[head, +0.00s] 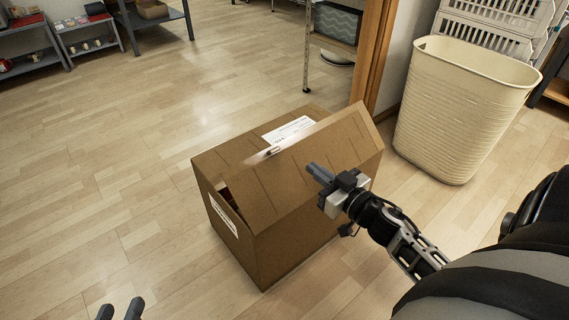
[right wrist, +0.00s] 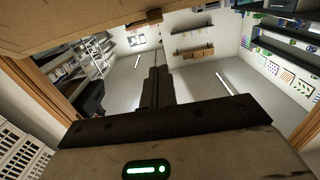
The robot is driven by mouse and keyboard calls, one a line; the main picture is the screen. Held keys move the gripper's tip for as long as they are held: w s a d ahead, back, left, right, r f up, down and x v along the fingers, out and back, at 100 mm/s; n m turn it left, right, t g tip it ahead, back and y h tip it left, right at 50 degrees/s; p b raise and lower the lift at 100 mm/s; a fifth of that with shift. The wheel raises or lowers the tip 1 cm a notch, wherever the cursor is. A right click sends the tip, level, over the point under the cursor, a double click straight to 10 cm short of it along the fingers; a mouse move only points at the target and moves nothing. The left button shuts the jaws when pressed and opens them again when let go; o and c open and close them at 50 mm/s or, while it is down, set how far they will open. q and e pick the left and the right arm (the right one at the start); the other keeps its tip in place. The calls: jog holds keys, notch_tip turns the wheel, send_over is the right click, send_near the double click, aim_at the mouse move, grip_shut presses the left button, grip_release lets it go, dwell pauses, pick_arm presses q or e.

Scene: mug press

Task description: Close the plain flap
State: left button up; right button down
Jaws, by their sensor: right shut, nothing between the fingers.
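A brown cardboard box (head: 285,240) stands on the floor in the head view. Its plain flap (head: 310,158) is on the near side and is tilted, with its upper edge raised above the box top. The flap with a white label (head: 289,132) lies behind it, partly covered. A dark gap shows at the box's left end. My right gripper (head: 314,172) is shut and empty, in front of the plain flap's near face; whether it touches cannot be told. The shut fingers show in the right wrist view (right wrist: 155,88). My left gripper (head: 121,310) is open at the bottom edge, away from the box.
A cream laundry basket (head: 465,110) stands right of the box, beside a wooden post (head: 375,55). A metal shelf (head: 310,45) is behind the box. Low shelves (head: 90,42) stand at the far left. The floor left of the box is clear.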

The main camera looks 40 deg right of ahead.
jog(key=w+b, duration=0.1)
jog(key=w, duration=0.2)
jog(key=w+f+b, duration=0.1)
jog(key=w, duration=0.3)
jog(key=w+a+f+b, duration=0.1)
jog(key=w, duration=0.2)
jog(key=shift+w+b, duration=0.35)
jog(key=shift+w+f, duration=0.25)
jog(key=shift+f, duration=0.1)
pick_arm(q)
jog(key=shift+w+d+r+n+t+h+b, duration=0.25)
jog(key=shift+d+r+n+t+h+b, duration=0.15)
jog(key=shift+d+r+n+t+h, duration=0.35)
pick_arm(e)
jog(key=shift+w+f, duration=0.15)
jog(key=shift+w, duration=0.15)
pick_arm(q)
jog(key=shift+a, duration=0.1)
